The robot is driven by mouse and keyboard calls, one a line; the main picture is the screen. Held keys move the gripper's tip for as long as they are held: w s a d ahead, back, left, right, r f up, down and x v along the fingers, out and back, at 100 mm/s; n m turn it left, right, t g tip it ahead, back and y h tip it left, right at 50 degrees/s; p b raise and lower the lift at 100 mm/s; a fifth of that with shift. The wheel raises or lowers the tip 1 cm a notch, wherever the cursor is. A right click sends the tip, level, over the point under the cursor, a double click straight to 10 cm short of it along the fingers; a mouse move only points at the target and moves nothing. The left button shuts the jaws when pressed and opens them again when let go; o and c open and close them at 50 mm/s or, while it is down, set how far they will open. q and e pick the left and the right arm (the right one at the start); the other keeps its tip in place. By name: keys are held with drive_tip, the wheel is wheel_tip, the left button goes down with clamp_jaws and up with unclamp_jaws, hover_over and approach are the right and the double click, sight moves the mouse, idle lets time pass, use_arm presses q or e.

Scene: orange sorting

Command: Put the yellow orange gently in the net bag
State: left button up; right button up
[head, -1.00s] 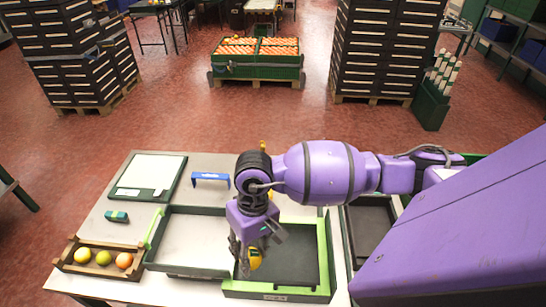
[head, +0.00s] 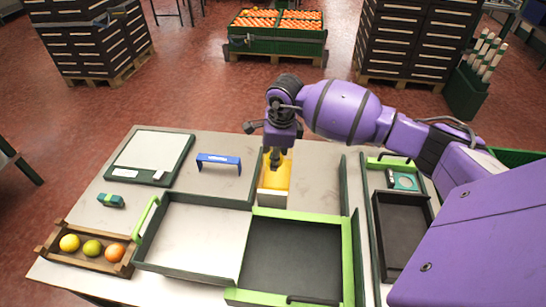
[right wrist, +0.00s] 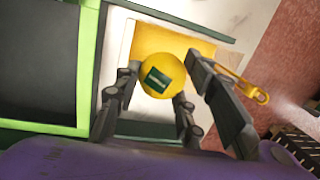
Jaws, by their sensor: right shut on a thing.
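My right gripper (head: 275,160) points down at a small pale box (head: 272,200) with a yellow inside, behind the trays. In the right wrist view its fingers (right wrist: 158,88) are shut around a yellow orange (right wrist: 160,55) with a dark green label. The orange is in front of the box's yellow area; I cannot tell whether it touches it. I cannot tell whether this yellow part is the net bag; no clear mesh shows. A yellow loop (right wrist: 262,97) shows beside the fingers. In the head view the held orange is hard to separate from the yellow. My left gripper is out of view.
A wooden crate (head: 82,262) at front left holds a yellow (head: 69,243), a green (head: 92,248) and an orange fruit (head: 115,252). A light tray (head: 190,268) and a black green-rimmed tray (head: 348,250) lie in front. A blue handle (head: 218,158) stands left of the box.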

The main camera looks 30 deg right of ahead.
drive_tip(key=shift+w+d+f+m, duration=0.1)
drive_tip(key=shift+w+d+m, duration=0.25)
drive_tip(key=shift+m, duration=0.15)
drive_tip(key=shift+s+a+f+b, duration=0.1)
drive_tip(key=shift+f+b, duration=1.2)
drive_tip(key=shift+f, duration=1.1)
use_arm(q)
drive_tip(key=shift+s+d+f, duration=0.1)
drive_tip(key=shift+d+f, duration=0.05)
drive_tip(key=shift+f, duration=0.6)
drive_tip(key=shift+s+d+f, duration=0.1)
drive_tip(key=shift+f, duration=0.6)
use_arm(e)
drive_tip(key=shift+f, duration=0.45)
use_arm(q)
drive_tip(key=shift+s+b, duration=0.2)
drive_tip(key=shift+b, duration=0.1)
